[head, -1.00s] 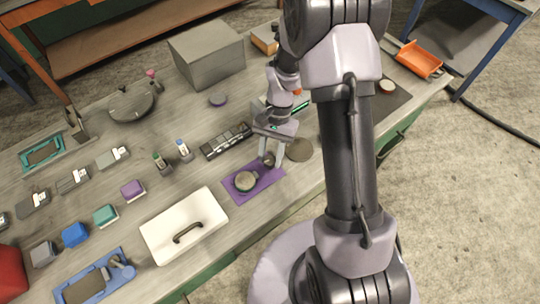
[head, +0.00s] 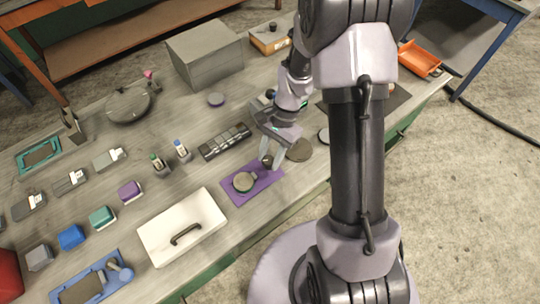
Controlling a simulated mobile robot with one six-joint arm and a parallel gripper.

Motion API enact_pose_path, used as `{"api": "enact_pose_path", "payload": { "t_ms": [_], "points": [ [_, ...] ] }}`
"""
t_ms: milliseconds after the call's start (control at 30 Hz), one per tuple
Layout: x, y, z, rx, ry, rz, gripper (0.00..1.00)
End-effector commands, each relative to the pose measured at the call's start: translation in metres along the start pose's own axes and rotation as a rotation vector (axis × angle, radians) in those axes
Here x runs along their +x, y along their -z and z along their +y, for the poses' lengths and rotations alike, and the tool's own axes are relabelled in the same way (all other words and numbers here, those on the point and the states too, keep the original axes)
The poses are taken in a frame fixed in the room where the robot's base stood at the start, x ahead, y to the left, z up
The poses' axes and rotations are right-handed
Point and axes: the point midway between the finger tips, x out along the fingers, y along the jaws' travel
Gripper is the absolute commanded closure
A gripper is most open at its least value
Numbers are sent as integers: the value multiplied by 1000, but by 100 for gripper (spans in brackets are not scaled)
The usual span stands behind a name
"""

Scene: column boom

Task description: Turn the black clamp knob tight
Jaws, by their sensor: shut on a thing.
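A small dark round knob (head: 267,161) shows between my gripper's fingertips, at the far right corner of a purple mat (head: 268,183). My gripper (head: 275,165) points down there and is shut on the knob. The fingers hide part of the knob, so its exact angle cannot be seen. A round piece with a grey-brown top and green side (head: 243,182) sits on the mat, just left of and nearer than the knob. A small arm or bracket seems to join the two.
A white panel with a dark handle (head: 184,235) lies left of the mat. A flat brown disc (head: 299,150) is just right of my gripper. A large grey box (head: 205,53) is at the back.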

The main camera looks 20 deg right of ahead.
Motion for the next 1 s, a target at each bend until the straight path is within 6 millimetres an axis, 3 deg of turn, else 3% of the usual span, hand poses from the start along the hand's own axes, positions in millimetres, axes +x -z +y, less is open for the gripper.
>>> {"api": "enact_pose_path", "payload": {
  "t_ms": [167,200,267,567,667,1000],
  "points": [
    [0,0,0,1,0,0,100],
    [0,0,0,1,0,0,58],
    [0,0,0,1,0,0,46],
    [-1,0,0,0,0,0,45],
    [-13,-1,0,0,2,0,45],
    [-124,-2,0,1,3,3,45]
  ]
}}
